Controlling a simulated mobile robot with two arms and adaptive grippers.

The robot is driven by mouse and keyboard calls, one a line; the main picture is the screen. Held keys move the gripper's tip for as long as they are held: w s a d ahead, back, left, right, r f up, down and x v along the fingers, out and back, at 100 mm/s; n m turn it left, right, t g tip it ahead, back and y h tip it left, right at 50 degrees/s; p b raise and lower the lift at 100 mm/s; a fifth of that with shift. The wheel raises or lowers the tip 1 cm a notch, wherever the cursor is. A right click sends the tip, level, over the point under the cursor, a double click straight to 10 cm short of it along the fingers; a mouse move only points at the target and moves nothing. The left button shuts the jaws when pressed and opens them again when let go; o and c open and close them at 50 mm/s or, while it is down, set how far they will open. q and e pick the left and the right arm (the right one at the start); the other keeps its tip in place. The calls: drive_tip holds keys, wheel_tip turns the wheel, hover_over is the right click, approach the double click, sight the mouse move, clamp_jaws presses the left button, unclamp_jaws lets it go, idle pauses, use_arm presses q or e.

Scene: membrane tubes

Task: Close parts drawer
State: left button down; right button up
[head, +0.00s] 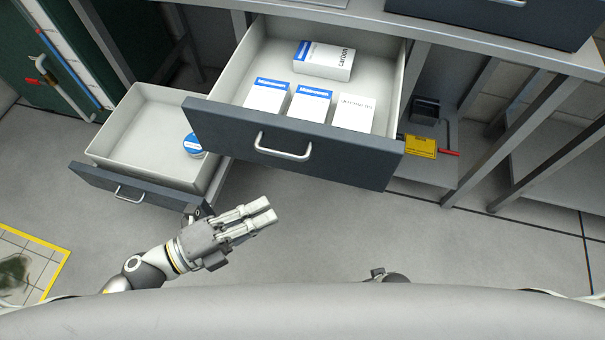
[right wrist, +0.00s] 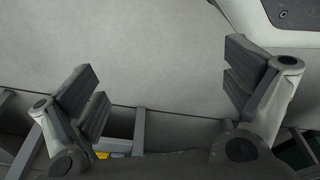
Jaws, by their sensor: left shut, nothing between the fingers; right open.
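Two drawers are pulled out. The larger, higher drawer (head: 222,118) has a dark front with a silver handle (head: 284,153) and holds several white boxes, most with blue bands. The smaller, lower drawer (head: 110,140) at the left has a dark front and a silver handle (head: 129,196). It holds a round blue-and-white item (head: 194,144). I cannot tell which is the parts drawer. My left gripper (head: 268,210) is shut and empty, in front of the drawers, apart from both handles. My right gripper (right wrist: 165,85) is open and empty in the right wrist view; the head view barely shows it.
A grey bench (head: 480,42) runs along the back, with another dark drawer front at the top right. A yellow item (head: 420,146) lies on a low shelf at the right. Metal legs stand at the right. The floor (head: 480,255) in front is clear.

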use_arm(q)
drive_tip(key=shift+w+d+p, duration=0.7)
drive_tip(key=shift+w+d, duration=3.15)
drive_tip(key=shift+d, duration=0.15)
use_arm(e)
drive_tip(key=s+f, duration=0.3)
drive_tip(key=shift+s+d+f, duration=0.2)
drive_tip(key=shift+s+d, duration=0.05)
